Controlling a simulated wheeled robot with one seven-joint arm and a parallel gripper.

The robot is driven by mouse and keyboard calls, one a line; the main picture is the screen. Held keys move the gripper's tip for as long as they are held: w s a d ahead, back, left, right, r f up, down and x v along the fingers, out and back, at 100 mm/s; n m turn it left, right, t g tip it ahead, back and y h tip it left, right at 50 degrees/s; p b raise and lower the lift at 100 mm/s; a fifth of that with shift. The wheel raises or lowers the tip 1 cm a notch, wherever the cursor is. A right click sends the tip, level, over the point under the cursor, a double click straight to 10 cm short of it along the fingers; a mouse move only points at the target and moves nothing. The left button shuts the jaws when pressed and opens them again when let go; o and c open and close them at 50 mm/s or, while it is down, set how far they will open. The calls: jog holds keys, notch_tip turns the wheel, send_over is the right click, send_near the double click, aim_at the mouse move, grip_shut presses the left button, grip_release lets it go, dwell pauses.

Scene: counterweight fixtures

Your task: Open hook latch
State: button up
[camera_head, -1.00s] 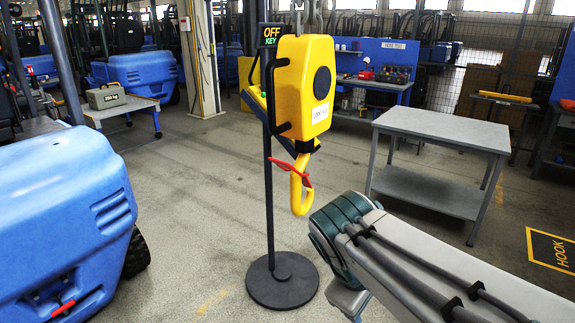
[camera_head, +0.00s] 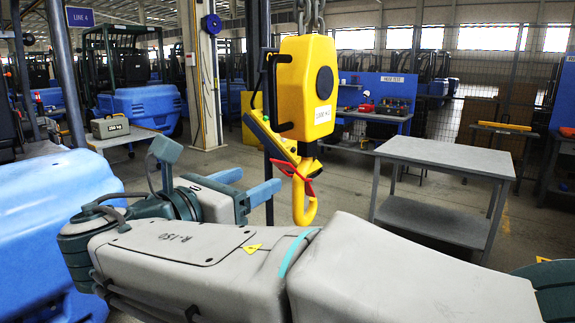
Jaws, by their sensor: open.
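A yellow hoist block (camera_head: 307,88) hangs on a chain near the middle of the view. Its yellow hook (camera_head: 304,205) hangs below, with a red latch (camera_head: 298,176) lying across the hook's throat. The latch looks closed, though the detail is small. My gripper (camera_head: 264,182) is open and empty. Its two blue-grey fingers point right toward the latch and hook, with a small gap to the left of them. My arm crosses the lower part of the view and hides the floor and the stand's base.
A grey table (camera_head: 440,152) stands to the right. A blue machine (camera_head: 50,225) fills the left. A grey case (camera_head: 110,127) sits on a bench behind.

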aim_at(283, 167)
jog(key=p+x, duration=0.1)
jog(key=x, duration=1)
jog(key=shift+d, duration=0.1)
